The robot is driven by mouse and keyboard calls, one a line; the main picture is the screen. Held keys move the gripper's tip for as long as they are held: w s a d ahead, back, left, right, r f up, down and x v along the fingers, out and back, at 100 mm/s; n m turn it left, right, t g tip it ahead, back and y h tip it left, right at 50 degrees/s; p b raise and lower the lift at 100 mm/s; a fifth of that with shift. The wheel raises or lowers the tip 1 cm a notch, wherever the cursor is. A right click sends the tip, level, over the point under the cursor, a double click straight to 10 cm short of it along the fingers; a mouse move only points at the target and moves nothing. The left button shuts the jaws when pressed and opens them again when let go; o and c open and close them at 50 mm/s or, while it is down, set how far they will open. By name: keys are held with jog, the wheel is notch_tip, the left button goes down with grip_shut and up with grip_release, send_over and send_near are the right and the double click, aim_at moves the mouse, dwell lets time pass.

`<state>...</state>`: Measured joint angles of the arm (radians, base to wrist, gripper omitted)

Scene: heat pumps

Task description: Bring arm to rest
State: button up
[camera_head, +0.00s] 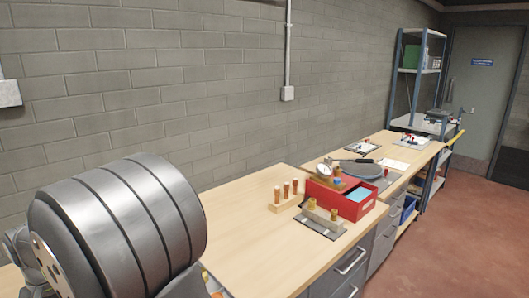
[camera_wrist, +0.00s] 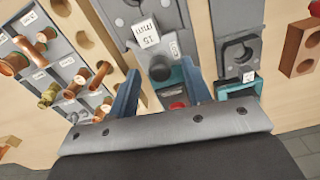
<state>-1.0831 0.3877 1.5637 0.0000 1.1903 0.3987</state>
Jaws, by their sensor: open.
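My gripper (camera_wrist: 160,84) shows in the wrist view with its two blue-grey fingers spread apart and nothing held between them. A grey fixture labelled "15 mm" (camera_wrist: 148,32) lies ahead of the fingers, with a dark round knob below the label; I cannot tell whether a finger touches it. In the head view my thick grey arm link fills the lower left, and my gripper is hidden there.
In the wrist view, a grey board (camera_wrist: 28,68) with several copper fittings is left, and a grey block (camera_wrist: 238,50) is right. In the head view, the bench (camera_head: 243,222) holds a red box (camera_head: 352,204) and a wooden block with copper pieces (camera_head: 285,204).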

notch_tip(320, 180, up, 17)
notch_tip(320, 180, down, 18)
jog(key=shift+r, duration=0.25)
jog(key=n, duration=0.3)
jog(key=shift+n, duration=0.3)
notch_tip(320, 180, up, 17)
jog(key=w+d+f+m+g, duration=0.2)
jog(key=w+f+m, duration=0.6)
jog(key=w+f, duration=0.1)
jog(key=shift+w+d+f+g+h, duration=0.2)
jog(key=shift+d+g+h, duration=0.1)
jog(key=shift+d+h, duration=0.1)
jog(key=shift+s, duration=0.1)
jog(key=s+a+r+n+t, duration=0.3)
jog(key=s+r+n, duration=0.5)
jog(key=s+r, duration=0.15)
notch_tip(320, 180, down, 7)
jog(key=shift+w+y, duration=0.15)
jog(key=shift+y, duration=0.25)
